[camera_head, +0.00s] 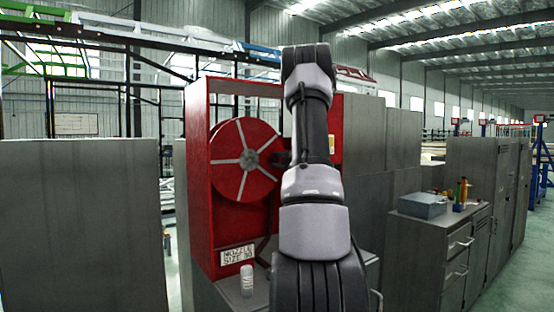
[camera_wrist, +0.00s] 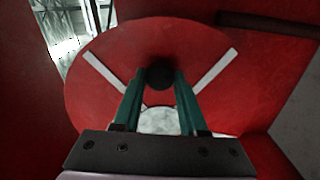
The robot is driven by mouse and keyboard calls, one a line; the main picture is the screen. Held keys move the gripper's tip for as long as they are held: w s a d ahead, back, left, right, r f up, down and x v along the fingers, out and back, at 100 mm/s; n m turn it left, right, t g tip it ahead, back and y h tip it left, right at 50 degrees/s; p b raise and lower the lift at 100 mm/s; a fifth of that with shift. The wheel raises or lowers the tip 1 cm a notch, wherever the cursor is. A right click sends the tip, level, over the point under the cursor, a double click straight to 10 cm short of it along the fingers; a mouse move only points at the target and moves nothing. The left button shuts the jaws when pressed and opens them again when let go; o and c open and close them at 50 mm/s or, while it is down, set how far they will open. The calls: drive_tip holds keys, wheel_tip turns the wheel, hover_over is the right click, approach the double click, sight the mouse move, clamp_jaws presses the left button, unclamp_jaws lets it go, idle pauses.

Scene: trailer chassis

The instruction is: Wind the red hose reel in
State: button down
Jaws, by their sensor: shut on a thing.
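The red hose reel (camera_head: 236,170) is a round red disc with pale spokes and a grey hub, set inside an open red cabinet (camera_head: 199,190). In the wrist view the reel's face (camera_wrist: 105,65) fills the middle. My gripper (camera_wrist: 160,80) is at the right side of the reel in the head view, partly hidden behind my arm. In the wrist view its two green fingers are closed around a dark round knob (camera_wrist: 160,76) in front of the disc. The pale hub (camera_wrist: 160,121) shows between the fingers.
A sign reading "NOZZLE SIZE 30" (camera_head: 237,255) is at the cabinet's foot. A white bottle (camera_head: 247,280) stands on the grey surface below it. Grey cabinets (camera_head: 80,225) stand at left and right; one bears a grey-blue box (camera_head: 423,205) and small coloured items.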

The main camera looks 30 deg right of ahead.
drive_tip(key=shift+f, duration=0.25)
drive_tip(key=shift+c, duration=2.2)
unclamp_jaws()
drive_tip(key=shift+r, duration=0.1)
drive_tip(key=s, duration=1.1)
drive_tip(key=shift+w, duration=0.1)
